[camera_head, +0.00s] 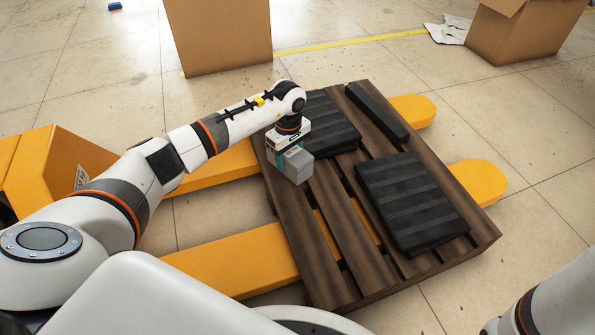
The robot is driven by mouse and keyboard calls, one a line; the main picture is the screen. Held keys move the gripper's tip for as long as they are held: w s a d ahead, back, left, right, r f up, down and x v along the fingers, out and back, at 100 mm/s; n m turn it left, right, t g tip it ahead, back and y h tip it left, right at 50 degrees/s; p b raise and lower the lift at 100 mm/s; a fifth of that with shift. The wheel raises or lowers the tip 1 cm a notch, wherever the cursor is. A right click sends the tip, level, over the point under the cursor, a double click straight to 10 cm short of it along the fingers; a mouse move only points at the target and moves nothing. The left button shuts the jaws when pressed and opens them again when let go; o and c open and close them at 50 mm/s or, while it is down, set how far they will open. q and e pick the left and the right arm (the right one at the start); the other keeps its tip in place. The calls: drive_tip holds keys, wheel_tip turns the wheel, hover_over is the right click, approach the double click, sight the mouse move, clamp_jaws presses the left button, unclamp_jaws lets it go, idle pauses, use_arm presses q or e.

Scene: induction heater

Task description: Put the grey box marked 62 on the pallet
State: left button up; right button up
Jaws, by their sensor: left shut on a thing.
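The wooden pallet (333,243) is dark brown and slatted, and rests on the yellow forks of a pallet jack. The grey box (297,166) is small and sits at the pallet's left side, under my left gripper (287,146). My left gripper points down and is shut on the grey box. I cannot read a number on the box, and I cannot tell whether its underside touches the slats. My right arm shows only at the lower right corner; its gripper is out of view.
Black ribbed pads (411,204) and a black bar (377,113) lie on the pallet. The yellow pallet jack (232,259) runs beneath it. Cardboard boxes (218,35) stand beyond, one at the upper right (515,34). The pallet's front left slats are bare.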

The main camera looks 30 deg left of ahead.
use_arm(q)
wheel_tip(320, 180, down, 5)
drive_tip(key=b, duration=0.2)
drive_tip(key=shift+r+b, duration=0.2)
drive_tip(key=shift+b, duration=0.15)
drive_tip(key=shift+r, duration=0.15)
drive_tip(key=o, duration=1.2)
